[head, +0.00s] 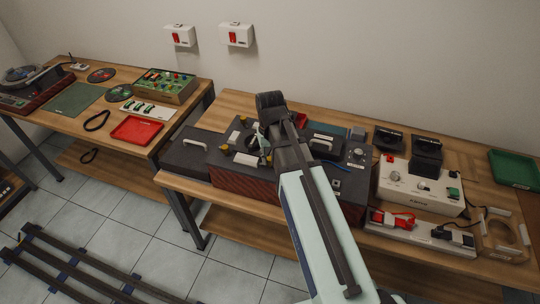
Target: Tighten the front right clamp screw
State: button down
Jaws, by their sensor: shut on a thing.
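A dark hi-fi unit with a reddish-brown front (238,184) sits on the middle bench, partly covered by my arm. Small yellow parts show on its top, one at the left (239,157) and one beside my wrist (268,157). I cannot tell which of them belongs to the front right clamp screw. My gripper (264,147) is low over the top of the unit, mostly hidden by my dark wrist. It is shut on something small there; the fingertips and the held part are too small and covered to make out.
A dark box (186,153) stands left of the unit. At right are a white control box (418,192), a power strip (420,232), a tape-like ring (505,238) and a green tray (515,169). The left bench holds a red tray (136,130) and a turntable (30,85).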

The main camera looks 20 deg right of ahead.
aim_at(270, 158)
jog(key=m+p, duration=0.1)
jog(key=m, duration=1.2)
jog(key=shift+m, duration=0.4)
dwell(0.3)
jog(key=c, duration=0.9)
grip_release()
notch_tip(270, 158, up, 12)
